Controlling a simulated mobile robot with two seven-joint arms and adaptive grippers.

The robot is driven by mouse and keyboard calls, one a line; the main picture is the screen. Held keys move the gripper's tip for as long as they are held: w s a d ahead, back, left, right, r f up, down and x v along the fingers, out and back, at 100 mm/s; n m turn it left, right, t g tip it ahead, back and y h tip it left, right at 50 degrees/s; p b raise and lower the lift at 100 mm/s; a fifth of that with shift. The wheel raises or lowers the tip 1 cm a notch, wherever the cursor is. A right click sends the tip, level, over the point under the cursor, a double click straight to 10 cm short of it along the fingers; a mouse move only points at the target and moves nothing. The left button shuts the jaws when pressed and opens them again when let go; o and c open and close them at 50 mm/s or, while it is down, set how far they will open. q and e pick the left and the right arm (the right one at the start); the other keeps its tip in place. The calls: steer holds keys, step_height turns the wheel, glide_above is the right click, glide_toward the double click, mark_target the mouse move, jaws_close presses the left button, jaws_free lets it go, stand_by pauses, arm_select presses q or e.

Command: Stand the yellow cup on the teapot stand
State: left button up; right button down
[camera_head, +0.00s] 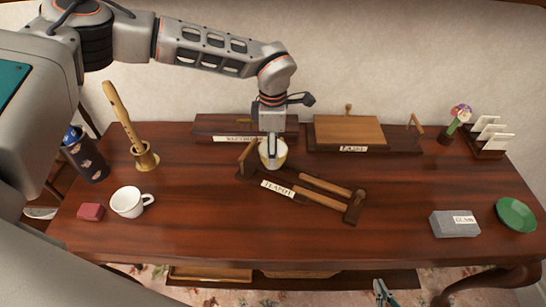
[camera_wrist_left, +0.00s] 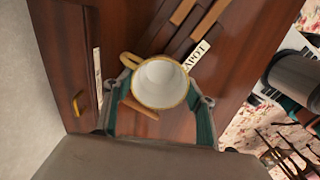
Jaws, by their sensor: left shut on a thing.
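The yellow cup (camera_head: 280,158) is pale inside with a yellow rim. My left gripper (camera_head: 272,150) is shut on it from above, at the far left end of the teapot stand. In the left wrist view the cup (camera_wrist_left: 160,84) sits between the two fingers, mouth toward the camera, handle at upper left. The teapot stand (camera_head: 322,200) is dark wood with two lighter rails and a TEAPOT label. Whether the cup touches the stand is hidden. My right gripper (camera_head: 384,291) is open and empty, low beyond the table's front edge.
A white mug (camera_head: 127,202), red block (camera_head: 91,212), brass vessel (camera_head: 145,158) and dark canister (camera_head: 86,158) stand at left. Wooden boxes (camera_head: 350,132) line the back. A grey block (camera_head: 455,224) and green bowl (camera_head: 516,214) lie at right. The table's front middle is clear.

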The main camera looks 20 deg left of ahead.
arm_select(q)
steer(key=shift+f, duration=1.9)
steer(key=o, duration=1.2)
steer(key=shift+f, duration=0.15)
step_height(320, 180, up, 12)
steer(key=shift+r+b, duration=0.2)
steer(key=shift+b, duration=0.25)
steer(key=shift+s, duration=0.1)
